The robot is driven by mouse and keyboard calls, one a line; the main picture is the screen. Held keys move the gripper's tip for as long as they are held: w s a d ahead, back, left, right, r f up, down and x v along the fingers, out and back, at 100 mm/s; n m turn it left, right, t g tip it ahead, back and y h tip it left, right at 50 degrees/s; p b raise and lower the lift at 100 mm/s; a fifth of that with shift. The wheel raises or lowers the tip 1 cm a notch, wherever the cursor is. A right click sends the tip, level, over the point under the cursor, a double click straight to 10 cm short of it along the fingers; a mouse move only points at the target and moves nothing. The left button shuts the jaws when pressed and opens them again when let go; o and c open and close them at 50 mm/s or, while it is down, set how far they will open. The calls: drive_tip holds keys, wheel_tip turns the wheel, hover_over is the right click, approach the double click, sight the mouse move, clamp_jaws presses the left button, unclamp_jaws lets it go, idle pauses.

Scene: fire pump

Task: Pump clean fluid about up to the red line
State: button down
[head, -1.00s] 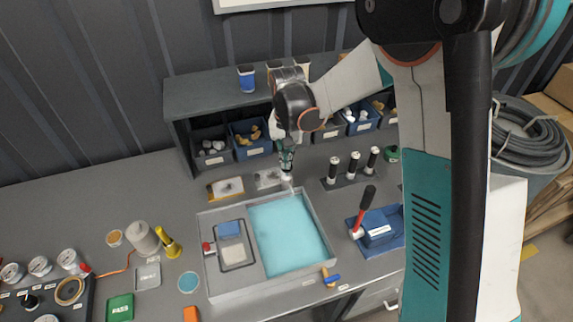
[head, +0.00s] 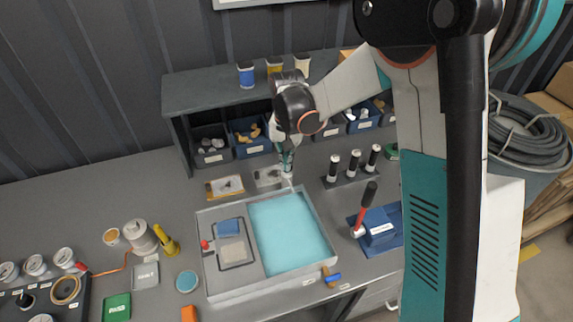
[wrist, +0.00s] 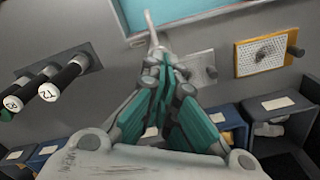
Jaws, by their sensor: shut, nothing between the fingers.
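My gripper (head: 287,172) points down near the back edge of the grey tray (head: 205,275); its fingers are together and empty. In the wrist view the shut gripper (wrist: 153,35) has its pale tips close to the tray's rim. A pool of light-blue fluid (head: 288,232) fills the tray's right part. A blue block (head: 382,229), perhaps the pump, stands right of the tray, with a red lever (head: 364,209) and black grip leaning up beside it. My gripper is well left of and apart from the lever. I cannot make out a red line.
Three black cylinders with white ends (head: 355,160) stand behind the blue block. A shelf (head: 215,92) with small bins runs along the back. Gauges (head: 36,264) and a yellow item (head: 166,242) lie left. My arm hides the right part of the bench.

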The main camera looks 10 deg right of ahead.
drive_tip(key=shift+f+b, duration=0.45)
drive_tip(key=shift+f, duration=0.25)
drive_tip(key=shift+r, duration=0.1)
drive_tip(key=shift+r+p, duration=0.95)
drive_tip(key=shift+r, duration=0.7)
drive_tip(key=shift+f, duration=0.2)
